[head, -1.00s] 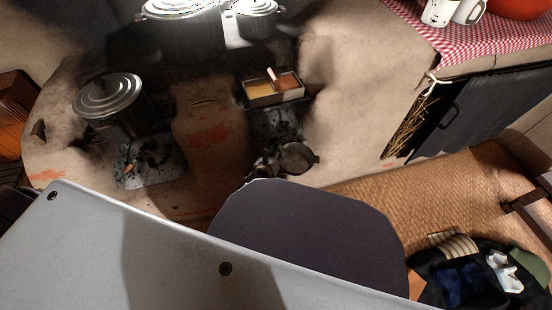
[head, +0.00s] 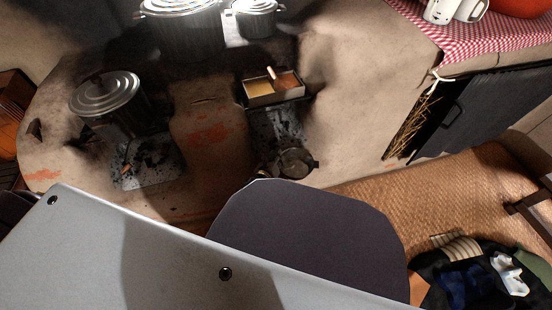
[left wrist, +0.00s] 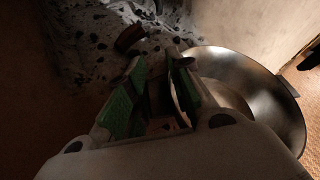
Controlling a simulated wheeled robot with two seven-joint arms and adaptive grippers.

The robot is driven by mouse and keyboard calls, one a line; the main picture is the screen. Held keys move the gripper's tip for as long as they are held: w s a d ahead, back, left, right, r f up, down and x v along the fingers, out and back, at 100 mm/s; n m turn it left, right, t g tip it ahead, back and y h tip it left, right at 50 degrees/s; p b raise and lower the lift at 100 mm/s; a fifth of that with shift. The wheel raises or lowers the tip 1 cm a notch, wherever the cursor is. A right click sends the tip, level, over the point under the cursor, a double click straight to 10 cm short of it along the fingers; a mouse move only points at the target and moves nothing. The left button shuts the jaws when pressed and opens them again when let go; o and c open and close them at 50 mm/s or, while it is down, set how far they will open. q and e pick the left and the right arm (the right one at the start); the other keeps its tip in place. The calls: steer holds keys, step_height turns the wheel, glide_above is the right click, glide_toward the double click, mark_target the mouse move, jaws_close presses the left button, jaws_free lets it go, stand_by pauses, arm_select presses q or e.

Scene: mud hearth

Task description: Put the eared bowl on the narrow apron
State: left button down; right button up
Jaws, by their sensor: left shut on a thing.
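The eared bowl (head: 297,162) is a small dark metal bowl with a short ear on its right side. In the left wrist view the bowl (left wrist: 262,85) lies right of the green-padded fingers, and its near rim is between them. My left gripper (head: 267,168) is shut on that rim, dim and partly hidden behind my own body. The narrow apron (head: 276,128) is the ash-speckled grey slab before the right hearth opening, just behind the bowl. I cannot tell whether the bowl touches it. My right gripper is not in view.
A two-part box (head: 273,90) stands at the apron's far end. A lidded pot (head: 106,98) stands by the wider left apron (head: 150,165). Large pots stand at the back. The mud wall (head: 350,120) rises right of the bowl. A woven mat (head: 440,190) covers the floor.

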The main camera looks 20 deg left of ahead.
arm_select(q)
steer(key=c, duration=1.4)
jaws_free()
steer(key=shift+c, duration=0.2)
steer(key=shift+o, duration=0.8)
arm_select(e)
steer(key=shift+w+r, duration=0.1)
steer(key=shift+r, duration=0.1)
arm_select(q)
steer(key=shift+s, duration=0.1)
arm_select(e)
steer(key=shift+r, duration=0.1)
arm_select(q)
steer(key=shift+p+v, duration=1)
steer(key=shift+v, duration=0.9)
steer(key=p+v, duration=0.3)
steer(key=v, duration=0.5)
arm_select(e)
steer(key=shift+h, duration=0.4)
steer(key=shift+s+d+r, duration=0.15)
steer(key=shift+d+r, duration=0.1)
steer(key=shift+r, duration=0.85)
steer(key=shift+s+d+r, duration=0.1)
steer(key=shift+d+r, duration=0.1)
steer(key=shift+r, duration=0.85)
